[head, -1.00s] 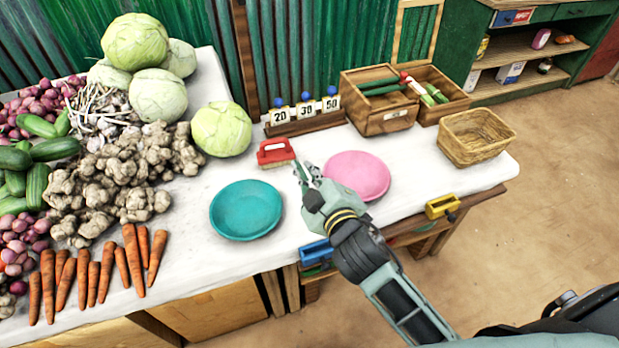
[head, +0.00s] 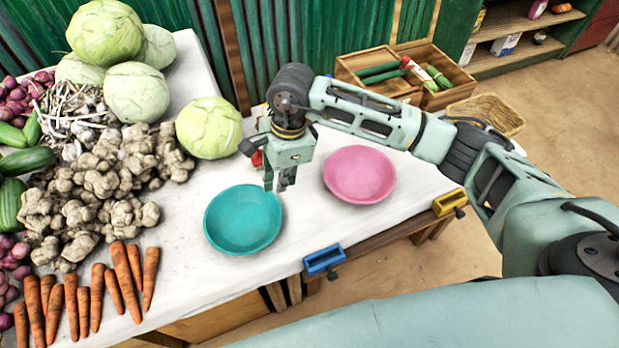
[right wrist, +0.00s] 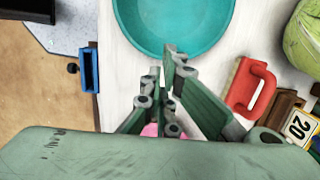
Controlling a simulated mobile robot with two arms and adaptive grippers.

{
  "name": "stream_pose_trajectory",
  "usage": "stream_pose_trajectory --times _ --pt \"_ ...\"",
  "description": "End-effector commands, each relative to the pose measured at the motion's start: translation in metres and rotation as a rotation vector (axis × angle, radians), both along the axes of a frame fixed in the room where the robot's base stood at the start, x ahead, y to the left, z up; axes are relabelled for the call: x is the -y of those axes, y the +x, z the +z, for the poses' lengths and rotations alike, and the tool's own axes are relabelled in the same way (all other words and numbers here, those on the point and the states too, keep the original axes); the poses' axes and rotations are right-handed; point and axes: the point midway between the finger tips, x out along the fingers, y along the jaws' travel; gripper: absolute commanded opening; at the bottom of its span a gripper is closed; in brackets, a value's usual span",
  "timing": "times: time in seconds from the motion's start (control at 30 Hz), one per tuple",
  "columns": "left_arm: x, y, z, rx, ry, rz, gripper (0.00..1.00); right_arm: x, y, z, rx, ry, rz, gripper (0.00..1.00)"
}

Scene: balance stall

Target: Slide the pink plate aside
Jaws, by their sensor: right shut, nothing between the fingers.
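The pink plate (head: 359,174) lies flat on the white tabletop, right of the teal plate (head: 243,220). My right gripper (head: 281,186) points down between the two plates, close to the teal plate's upper right rim. Its fingers are together and empty, apart from the pink plate. In the right wrist view the fingers (right wrist: 163,95) show below the teal plate (right wrist: 175,30). Only a small patch of the pink plate (right wrist: 150,130) shows there, the rest hidden by my gripper. I cannot tell the fingertips' exact height. My left gripper is out of view.
The red-handled brush (right wrist: 249,88) is beside the fingers, mostly hidden in the head view. Wooden boxes (head: 377,62) and a wicker basket (head: 490,112) stand behind. Blue (head: 324,260) and yellow (head: 449,202) fittings sit at the front edge. Vegetables crowd the left.

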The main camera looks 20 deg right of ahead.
Motion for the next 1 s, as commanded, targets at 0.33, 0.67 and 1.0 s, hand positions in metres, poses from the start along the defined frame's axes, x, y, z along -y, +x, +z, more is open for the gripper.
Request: stream_pose_trajectory --times 0.33,0.67,1.0 --pt "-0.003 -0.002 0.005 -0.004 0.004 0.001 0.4 0.044 0.012 -0.014 0.019 -0.168 0.005 0.0" --pt "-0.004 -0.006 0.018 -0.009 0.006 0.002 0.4 0.042 0.011 -0.084 0.017 -0.165 0.003 0.0" --pt "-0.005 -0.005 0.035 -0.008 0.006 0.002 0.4 0.078 0.015 -0.093 0.022 -0.164 0.003 0.0"
